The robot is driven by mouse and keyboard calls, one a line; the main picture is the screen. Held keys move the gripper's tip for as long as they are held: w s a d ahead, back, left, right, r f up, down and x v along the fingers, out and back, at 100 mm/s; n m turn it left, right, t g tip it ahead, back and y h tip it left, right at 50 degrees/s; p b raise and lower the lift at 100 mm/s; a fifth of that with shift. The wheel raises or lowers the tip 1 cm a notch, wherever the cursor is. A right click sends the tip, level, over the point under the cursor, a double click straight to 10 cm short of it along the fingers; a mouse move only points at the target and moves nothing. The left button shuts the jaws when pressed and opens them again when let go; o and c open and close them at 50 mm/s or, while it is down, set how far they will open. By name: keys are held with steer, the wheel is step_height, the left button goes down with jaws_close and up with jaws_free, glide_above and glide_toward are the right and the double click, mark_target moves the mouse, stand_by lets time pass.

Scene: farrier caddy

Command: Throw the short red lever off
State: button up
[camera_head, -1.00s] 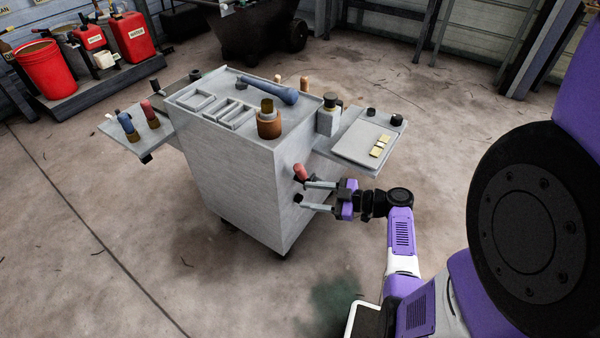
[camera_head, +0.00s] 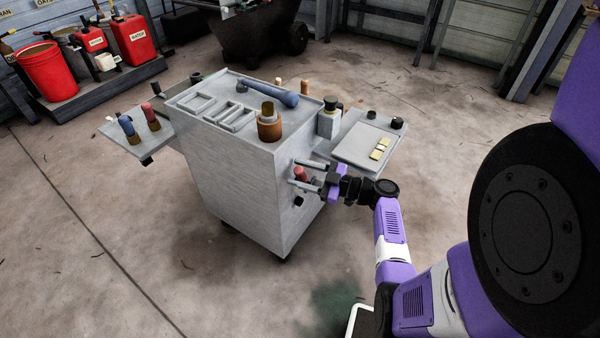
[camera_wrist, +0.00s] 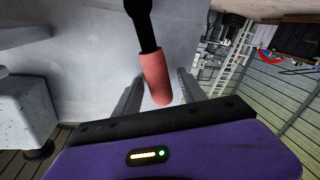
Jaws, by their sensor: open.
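The short red lever (camera_head: 301,173) sticks out from the near right side of the grey caddy (camera_head: 240,185). In the wrist view its red grip (camera_wrist: 156,78) hangs from a black shaft (camera_wrist: 140,25). My gripper (camera_head: 307,175) is open at the caddy's side, its two fingers apart.
A dark knob (camera_head: 299,201) sits below the lever on the same side. The caddy top holds an orange-brown pot (camera_head: 269,128) and a blue tool (camera_head: 268,92). Open floor (camera_head: 440,140) lies to the right.

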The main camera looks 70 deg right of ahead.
steer(key=shift+c, duration=0.4)
jaws_close()
stand_by(1.1)
